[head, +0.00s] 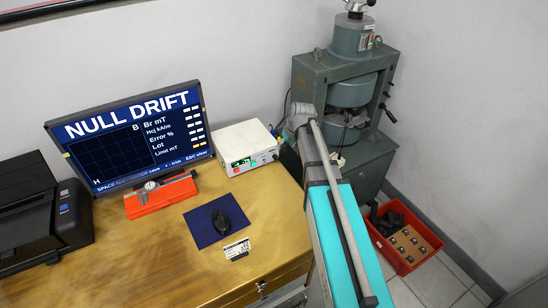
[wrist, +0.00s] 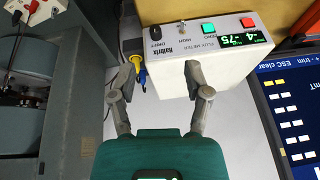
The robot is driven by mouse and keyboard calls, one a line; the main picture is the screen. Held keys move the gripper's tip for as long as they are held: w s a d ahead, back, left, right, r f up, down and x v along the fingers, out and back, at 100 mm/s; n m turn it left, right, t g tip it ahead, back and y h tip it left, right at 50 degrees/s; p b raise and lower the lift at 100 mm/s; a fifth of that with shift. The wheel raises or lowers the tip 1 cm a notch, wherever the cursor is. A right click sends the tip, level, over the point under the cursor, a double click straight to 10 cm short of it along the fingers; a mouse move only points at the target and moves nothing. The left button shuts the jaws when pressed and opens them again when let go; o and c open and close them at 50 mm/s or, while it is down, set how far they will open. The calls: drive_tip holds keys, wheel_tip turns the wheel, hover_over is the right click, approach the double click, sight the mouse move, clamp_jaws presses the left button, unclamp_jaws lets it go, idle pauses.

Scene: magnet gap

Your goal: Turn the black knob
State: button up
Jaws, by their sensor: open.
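The black knob (wrist: 154,31), marked DRIFT, is at the end of the front panel of the white flux meter (wrist: 225,64). In the wrist view the meter appears upside down. My gripper (wrist: 164,66) is open, with nothing between its fingers. In that view the knob lies beyond the fingertips, apart from them. One finger overlaps the meter's white case; the other is by its side edge. In the head view the meter (head: 244,143) stands on the desk beside the monitor, left of my gripper (head: 298,115); the knob is too small there to make out surely.
A toggle switch (wrist: 182,27), green button (wrist: 208,28) and red button (wrist: 247,22) share the panel. A yellow and blue plug (wrist: 140,75) is near one finger. The monitor (head: 135,135) and a grey press (head: 345,90) flank the meter.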

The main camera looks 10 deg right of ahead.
sight(276, 157)
drive_tip(key=shift+w+d+r, duration=0.1)
drive_tip(key=shift+w+d, duration=0.05)
drive_tip(key=shift+w, duration=0.5)
drive_tip(key=shift+w+d+r, duration=0.1)
drive_tip(key=shift+w, duration=0.5)
drive_tip(key=shift+f, duration=0.15)
drive_tip(key=b+x, duration=1.2)
drive_tip(key=x, duration=0.1)
drive_tip(key=shift+w+a+f+b, duration=0.15)
drive_tip(key=shift+w+f+b, duration=0.1)
drive_tip(key=shift+b, duration=0.15)
clamp_jaws()
drive_tip(key=shift+a, duration=0.5)
drive_tip(key=shift+d, duration=0.4)
